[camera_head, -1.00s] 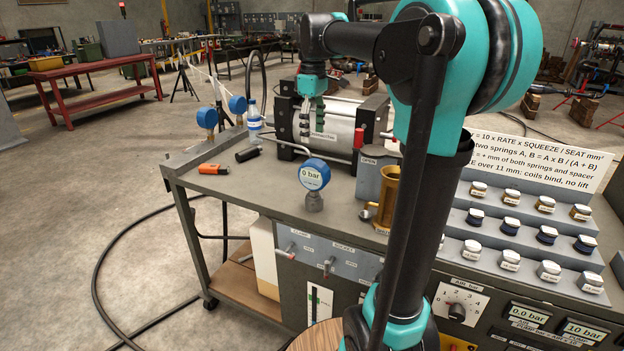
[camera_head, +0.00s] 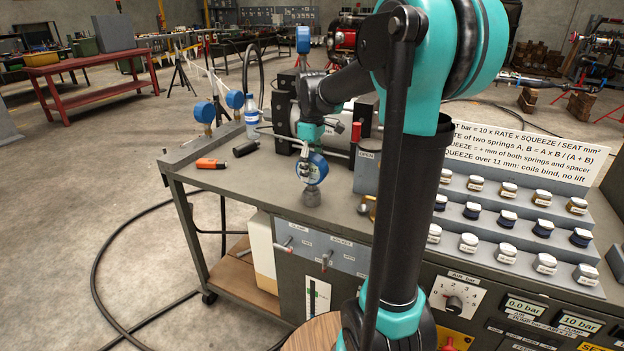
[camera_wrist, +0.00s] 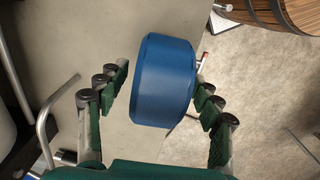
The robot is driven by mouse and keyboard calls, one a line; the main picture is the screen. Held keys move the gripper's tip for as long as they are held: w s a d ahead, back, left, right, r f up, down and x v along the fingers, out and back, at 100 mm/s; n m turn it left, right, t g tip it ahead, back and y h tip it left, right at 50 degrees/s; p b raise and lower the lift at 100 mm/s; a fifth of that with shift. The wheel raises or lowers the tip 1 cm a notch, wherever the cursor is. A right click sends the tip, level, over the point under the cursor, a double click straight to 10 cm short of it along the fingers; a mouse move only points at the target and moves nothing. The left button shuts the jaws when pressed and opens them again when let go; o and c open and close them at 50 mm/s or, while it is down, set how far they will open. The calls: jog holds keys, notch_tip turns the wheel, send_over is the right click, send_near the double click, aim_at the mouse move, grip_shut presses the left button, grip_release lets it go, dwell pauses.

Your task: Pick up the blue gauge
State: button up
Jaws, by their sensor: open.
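The blue gauge (camera_head: 322,171) stands upright on its grey stem at the front of the bench top. Its dial is partly hidden by my gripper in the head view. In the wrist view the blue gauge (camera_wrist: 163,85) shows its plain blue casing between my fingers. My gripper (camera_head: 309,158) is at the gauge's head, with its green fingers spread. In the wrist view my gripper (camera_wrist: 163,76) is open, with a gap at the left finger. The right finger is close to the gauge's edge; I cannot tell whether it touches.
Two other blue gauges (camera_head: 204,112) (camera_head: 235,99) stand at the bench's back left by a water bottle (camera_head: 251,117). An orange item (camera_head: 211,163) and a black cylinder (camera_head: 246,148) lie left of the gauge. A metal cylinder machine stands behind. The bench's front left is clear.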

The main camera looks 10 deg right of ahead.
jog(key=shift+f, duration=1.4)
jog(key=shift+c, duration=0.5)
grip_shut()
